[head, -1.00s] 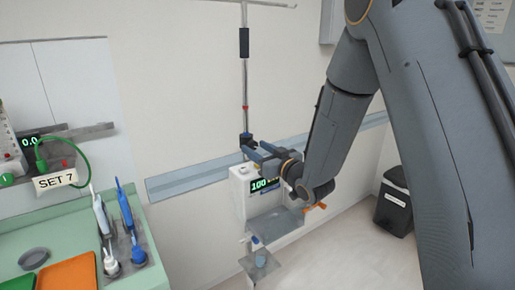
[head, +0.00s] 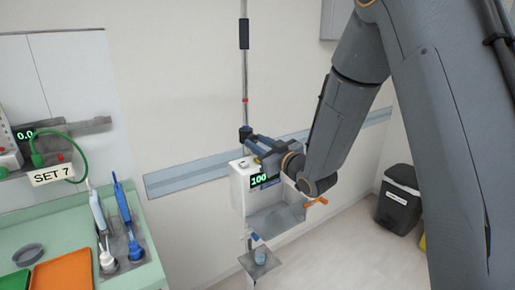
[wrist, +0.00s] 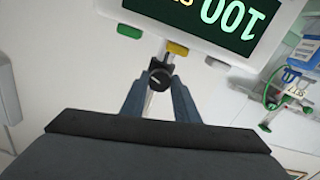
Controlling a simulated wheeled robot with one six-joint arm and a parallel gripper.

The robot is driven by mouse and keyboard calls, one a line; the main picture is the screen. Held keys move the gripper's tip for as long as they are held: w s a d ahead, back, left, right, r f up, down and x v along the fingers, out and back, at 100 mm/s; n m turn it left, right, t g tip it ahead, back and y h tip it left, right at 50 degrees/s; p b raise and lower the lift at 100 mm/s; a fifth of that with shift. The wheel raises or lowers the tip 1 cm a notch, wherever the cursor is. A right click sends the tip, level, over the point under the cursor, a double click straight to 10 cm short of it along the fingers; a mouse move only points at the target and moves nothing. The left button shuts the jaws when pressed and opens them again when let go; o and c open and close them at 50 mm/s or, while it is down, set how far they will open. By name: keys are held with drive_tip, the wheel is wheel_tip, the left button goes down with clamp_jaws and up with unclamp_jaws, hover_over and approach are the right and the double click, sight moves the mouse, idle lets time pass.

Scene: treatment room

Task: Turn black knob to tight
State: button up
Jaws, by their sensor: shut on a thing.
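The black knob (wrist: 160,74) is a round dark cap with a pale line across it, seen in the middle of the wrist view. My gripper (wrist: 160,88) has its two blue-grey fingers on either side of it and is shut on it. In the head view my gripper (head: 252,140) reaches from the right to the dark clamp on the pole, above the white pump box (head: 241,190). The fingers hide most of the knob there. The box's green display (head: 260,180) reads 100. I cannot read any tight mark near the knob.
The thin upright pole (head: 245,75) runs behind the box. A blue-grey wall rail (head: 185,178) passes behind it. A green counter (head: 60,220) with trays and a tool stand is at left. A black bin (head: 398,200) stands on the floor at right.

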drive_tip(key=n+b, duration=0.7)
drive_tip(key=b, duration=0.1)
drive_tip(key=shift+w+f, duration=0.1)
drive_tip(key=n+b, duration=0.6)
drive_tip(key=b, duration=0.2)
drive_tip(key=shift+d+n+b, duration=0.1)
drive_tip(key=shift+n+b, duration=0.25)
drive_tip(key=shift+n, duration=0.05)
drive_tip(key=n+b, duration=0.5)
drive_tip(key=b, duration=0.2)
drive_tip(key=shift+b, duration=0.3)
drive_tip(key=n+b, duration=0.3)
drive_tip(key=shift+b, duration=0.4)
drive_tip(key=shift+r, duration=0.2)
drive_tip(key=o, duration=1.1)
drive_tip(key=shift+c, duration=0.2)
